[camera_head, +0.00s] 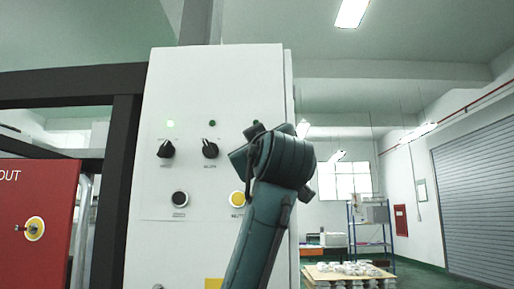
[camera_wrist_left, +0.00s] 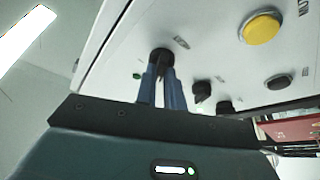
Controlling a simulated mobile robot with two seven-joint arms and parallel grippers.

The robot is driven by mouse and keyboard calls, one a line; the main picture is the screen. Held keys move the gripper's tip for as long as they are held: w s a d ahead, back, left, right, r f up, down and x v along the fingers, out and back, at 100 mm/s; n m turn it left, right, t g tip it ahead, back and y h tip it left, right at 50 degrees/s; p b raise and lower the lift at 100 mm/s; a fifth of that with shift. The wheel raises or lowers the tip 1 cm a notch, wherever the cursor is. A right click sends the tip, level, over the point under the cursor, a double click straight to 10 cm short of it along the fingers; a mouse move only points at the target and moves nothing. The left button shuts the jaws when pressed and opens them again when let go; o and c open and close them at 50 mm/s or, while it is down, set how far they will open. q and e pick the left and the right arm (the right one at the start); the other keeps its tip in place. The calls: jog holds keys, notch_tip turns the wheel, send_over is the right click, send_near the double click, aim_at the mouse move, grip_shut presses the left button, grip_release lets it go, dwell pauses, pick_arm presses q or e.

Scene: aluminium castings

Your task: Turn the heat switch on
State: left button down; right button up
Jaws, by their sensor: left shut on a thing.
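A white control panel (camera_head: 217,90) carries black rotary knobs. The left knob (camera_head: 166,149) has a lit green lamp (camera_head: 170,123) above it; the middle knob (camera_head: 210,149) has a dark lamp (camera_head: 212,123). My left arm rises in front of the panel's right side and hides that part. In the left wrist view my left gripper (camera_wrist_left: 162,76) is shut on a black knob (camera_wrist_left: 161,54), one finger on each side. A small green lamp (camera_wrist_left: 138,76) is beside it. Two other knobs are farther right. The knob labels are too small to read. My right gripper is not in view.
Below the knobs are a black button (camera_head: 180,198) and a yellow button (camera_head: 238,198). A red panel (camera_head: 40,225) and dark frame (camera_head: 125,150) stand left. A pallet of castings (camera_head: 348,272) and a blue shelf (camera_head: 370,225) stand at the back right, with open floor around.

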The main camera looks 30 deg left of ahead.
pick_arm(q)
jog(key=m+t+h+b, duration=0.1)
jog(key=m+h, duration=0.1)
jog(key=m, duration=0.3)
jog(key=m+t+h+b, duration=0.1)
jog(key=m+t+h, duration=0.1)
jog(key=m, duration=0.4)
jog(key=m+t+h+b, duration=0.1)
jog(key=m+h, duration=0.2)
jog(key=m, duration=0.3)
jog(key=shift+s+a+t, duration=0.2)
jog(key=shift+a+t, duration=0.05)
jog(key=shift+t, duration=0.05)
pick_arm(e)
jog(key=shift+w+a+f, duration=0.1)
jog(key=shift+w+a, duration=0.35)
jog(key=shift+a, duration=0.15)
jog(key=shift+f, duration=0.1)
pick_arm(q)
jog(key=shift+m+h, duration=0.4)
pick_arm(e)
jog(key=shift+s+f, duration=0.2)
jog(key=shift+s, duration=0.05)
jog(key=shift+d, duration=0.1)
